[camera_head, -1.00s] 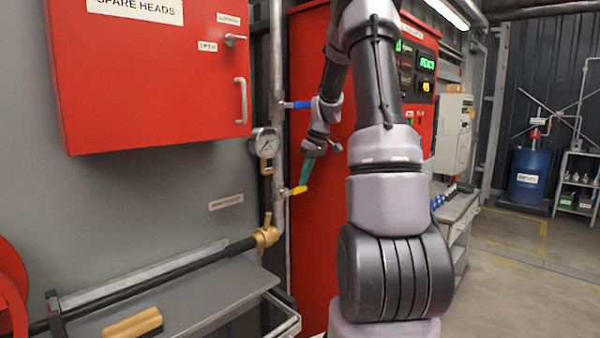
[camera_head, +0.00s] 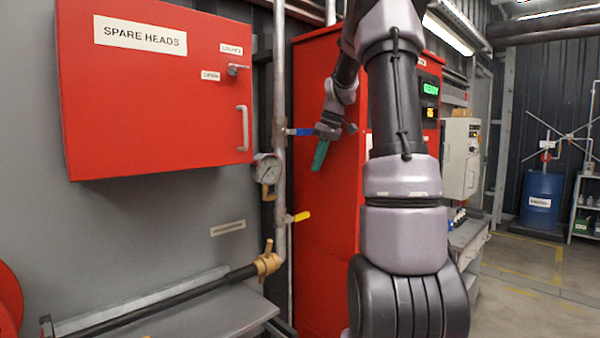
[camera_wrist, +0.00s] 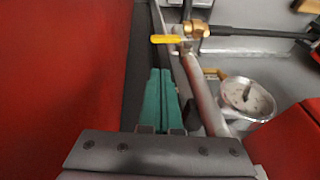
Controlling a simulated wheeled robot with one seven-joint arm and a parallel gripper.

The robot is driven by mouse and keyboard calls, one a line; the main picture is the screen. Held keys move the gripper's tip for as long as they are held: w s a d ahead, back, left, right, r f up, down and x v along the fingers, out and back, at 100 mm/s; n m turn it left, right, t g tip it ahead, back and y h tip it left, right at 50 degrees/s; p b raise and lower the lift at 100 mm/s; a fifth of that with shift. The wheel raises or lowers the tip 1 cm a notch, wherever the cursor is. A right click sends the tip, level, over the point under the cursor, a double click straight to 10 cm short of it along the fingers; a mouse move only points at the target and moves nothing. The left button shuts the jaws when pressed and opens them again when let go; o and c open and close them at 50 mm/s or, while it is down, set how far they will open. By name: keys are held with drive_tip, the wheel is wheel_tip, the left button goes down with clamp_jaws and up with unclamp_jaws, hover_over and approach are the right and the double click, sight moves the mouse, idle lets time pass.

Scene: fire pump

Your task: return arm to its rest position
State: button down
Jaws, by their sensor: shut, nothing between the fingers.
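My arm rises through the middle of the head view and bends over in front of the red pump controller cabinet (camera_head: 322,220). My gripper (camera_head: 318,168), with green fingers, points down beside the vertical pipe (camera_head: 281,120). In the head view it is above and right of the yellow valve handle (camera_head: 300,216), apart from it. In the wrist view the green fingers (camera_wrist: 159,75) lie together with nothing between them. The yellow handle (camera_wrist: 168,39) and the pressure gauge (camera_wrist: 247,97) also show there. The fingertips touch nothing that I can make out.
The blue-handled valve (camera_head: 300,132) is close to my gripper's left. A red spare heads cabinet (camera_head: 150,120) hangs on the left wall. A grey bench (camera_head: 190,320) is at the lower left. A blue drum (camera_head: 541,198) stands at the back right, with open floor before it.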

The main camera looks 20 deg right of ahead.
drive_tip(key=s+a+r+m+t, duration=0.1)
drive_tip(key=s+a+r+m, duration=0.1)
drive_tip(key=s+a+r, duration=0.4)
drive_tip(key=s+a+f+m+t, duration=0.1)
drive_tip(key=s+a+f+m, duration=0.1)
drive_tip(key=s+a, duration=0.4)
drive_tip(key=s+a+f+m+t, duration=0.2)
drive_tip(key=s+a, duration=0.4)
drive_tip(key=s, duration=0.9)
drive_tip(key=shift+m+t, duration=0.3)
drive_tip(key=shift+m, duration=0.5)
